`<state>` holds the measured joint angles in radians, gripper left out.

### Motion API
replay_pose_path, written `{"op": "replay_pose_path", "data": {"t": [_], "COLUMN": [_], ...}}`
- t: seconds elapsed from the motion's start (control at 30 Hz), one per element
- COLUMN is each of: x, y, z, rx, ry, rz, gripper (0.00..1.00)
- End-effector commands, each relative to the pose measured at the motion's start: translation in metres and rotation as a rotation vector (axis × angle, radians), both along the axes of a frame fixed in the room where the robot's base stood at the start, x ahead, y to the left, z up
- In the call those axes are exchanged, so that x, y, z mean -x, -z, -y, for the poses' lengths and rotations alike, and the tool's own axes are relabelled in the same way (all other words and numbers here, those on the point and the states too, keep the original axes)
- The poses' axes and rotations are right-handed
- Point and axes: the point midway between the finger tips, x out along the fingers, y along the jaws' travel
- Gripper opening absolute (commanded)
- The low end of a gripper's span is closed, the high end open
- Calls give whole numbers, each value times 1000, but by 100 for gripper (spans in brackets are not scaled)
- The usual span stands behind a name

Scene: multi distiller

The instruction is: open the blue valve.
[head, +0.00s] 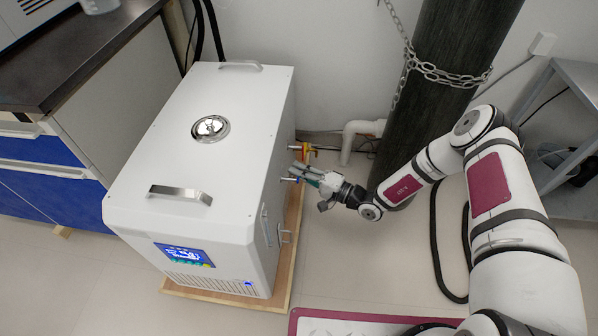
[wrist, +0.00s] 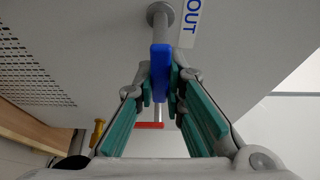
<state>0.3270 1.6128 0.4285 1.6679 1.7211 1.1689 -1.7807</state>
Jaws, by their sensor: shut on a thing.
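The blue valve (head: 289,180) sticks out from the right side of the white machine (head: 190,150). In the wrist view its blue handle (wrist: 160,62) stands upright in the picture, below a grey round fitting and pipe. My gripper (head: 302,176) reaches it from the right, beside the machine. In the wrist view the green-padded fingers (wrist: 160,92) are closed on both sides of the blue handle's lower part. The upper part of the handle shows above the fingertips. In the head view the fingers partly hide the valve.
A red and yellow valve (head: 304,149) sits farther back on the same side; a red handle (wrist: 149,125) shows behind my fingers. An OUT label (wrist: 189,22) is beside the blue valve. A dark chained cylinder (head: 440,90) stands to the right.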

Motion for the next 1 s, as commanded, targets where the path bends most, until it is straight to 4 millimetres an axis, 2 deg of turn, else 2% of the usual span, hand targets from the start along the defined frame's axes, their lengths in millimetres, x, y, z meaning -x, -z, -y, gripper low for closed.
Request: {"op": "replay_pose_path", "data": {"t": [0.37,0.4,0.47,0.8,1.0], "x": [0,0,0,0,9], "y": [0,0,0,0,1], "z": [2,2,1,2,21], "rx": [2,2,2,1,2], "ry": [2,2,2,1,2], "rz": [4,4,4,3,1], "gripper": [0,17,31,32,32]}}
